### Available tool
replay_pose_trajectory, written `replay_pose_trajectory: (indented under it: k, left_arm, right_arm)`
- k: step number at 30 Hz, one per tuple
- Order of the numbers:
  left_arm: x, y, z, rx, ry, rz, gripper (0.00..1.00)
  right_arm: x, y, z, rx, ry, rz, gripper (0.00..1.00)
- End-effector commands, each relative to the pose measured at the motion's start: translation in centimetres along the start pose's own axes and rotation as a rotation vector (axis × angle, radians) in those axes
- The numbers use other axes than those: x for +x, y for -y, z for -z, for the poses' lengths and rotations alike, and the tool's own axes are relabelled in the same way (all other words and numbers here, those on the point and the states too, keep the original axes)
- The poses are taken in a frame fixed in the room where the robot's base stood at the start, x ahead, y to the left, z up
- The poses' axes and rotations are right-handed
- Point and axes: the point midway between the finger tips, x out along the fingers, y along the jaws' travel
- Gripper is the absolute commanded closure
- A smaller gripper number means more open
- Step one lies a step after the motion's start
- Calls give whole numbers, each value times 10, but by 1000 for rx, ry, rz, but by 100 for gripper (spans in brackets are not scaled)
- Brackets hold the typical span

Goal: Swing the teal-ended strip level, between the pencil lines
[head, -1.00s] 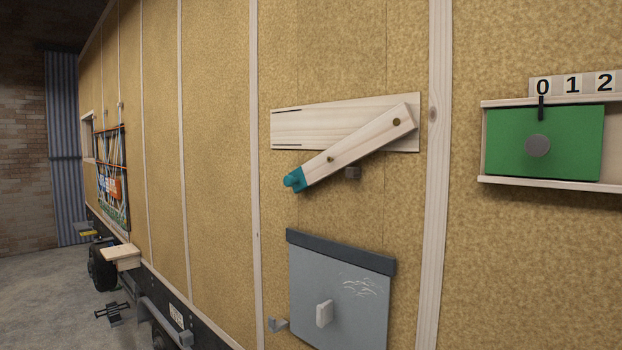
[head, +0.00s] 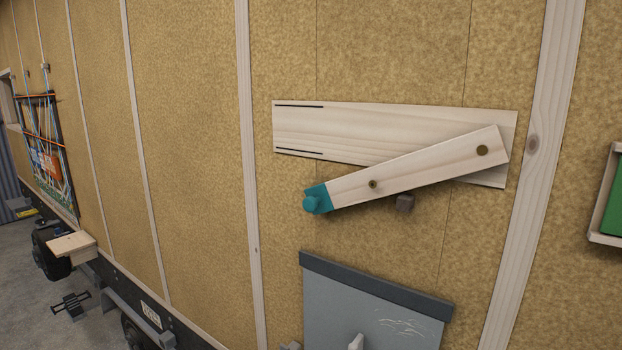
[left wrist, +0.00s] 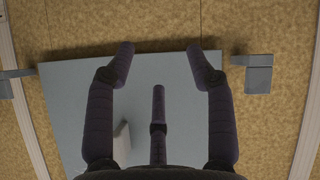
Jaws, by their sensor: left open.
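The wooden strip (head: 420,177) is fixed by a dark pivot at its right end and slants down to the left. Two dark pencil lines (head: 299,105) mark the board's left end, one near the top edge and one near the bottom. My left gripper (left wrist: 160,55) shows only in the left wrist view, fingers spread and empty, in front of the grey panel. My right gripper is not in view.
The grey panel (head: 365,305) with a pale handle is on the wall below the strip. A vertical batten (head: 530,150) stands right of the board. A green panel (head: 615,210) is at the right edge. A small wooden shelf (head: 72,245) juts out at lower left.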

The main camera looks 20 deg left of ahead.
Motion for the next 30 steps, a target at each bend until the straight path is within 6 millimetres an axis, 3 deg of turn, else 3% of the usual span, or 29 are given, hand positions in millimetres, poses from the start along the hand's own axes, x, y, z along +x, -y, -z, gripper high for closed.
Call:
replay_pose_trajectory:
  k: [1, 6, 12, 15, 18, 22, 26, 30]
  left_arm:
    - [-26, -11, 44, 32, -62, -7, 46]
    - [-96, -40, 149, 132, -234, -33, 46]
    - [-191, -78, 253, 252, -422, -50, 46]
    - [-235, -94, 289, 305, -496, -54, 46]
    - [-268, -107, 314, 343, -550, -56, 46]
    - [-294, -116, 331, 375, -592, -55, 46]
    - [-299, -120, 338, 384, -606, -56, 46]
    - [-287, -122, 345, 384, -606, -58, 46]
  right_arm:
    - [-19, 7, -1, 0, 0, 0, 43]
    - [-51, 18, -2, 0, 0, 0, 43]
    - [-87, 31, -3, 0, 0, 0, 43]
    - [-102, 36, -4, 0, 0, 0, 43]
    - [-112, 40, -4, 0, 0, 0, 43]
    - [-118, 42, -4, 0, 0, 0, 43]
    - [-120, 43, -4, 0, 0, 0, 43]
    - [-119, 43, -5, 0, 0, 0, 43]
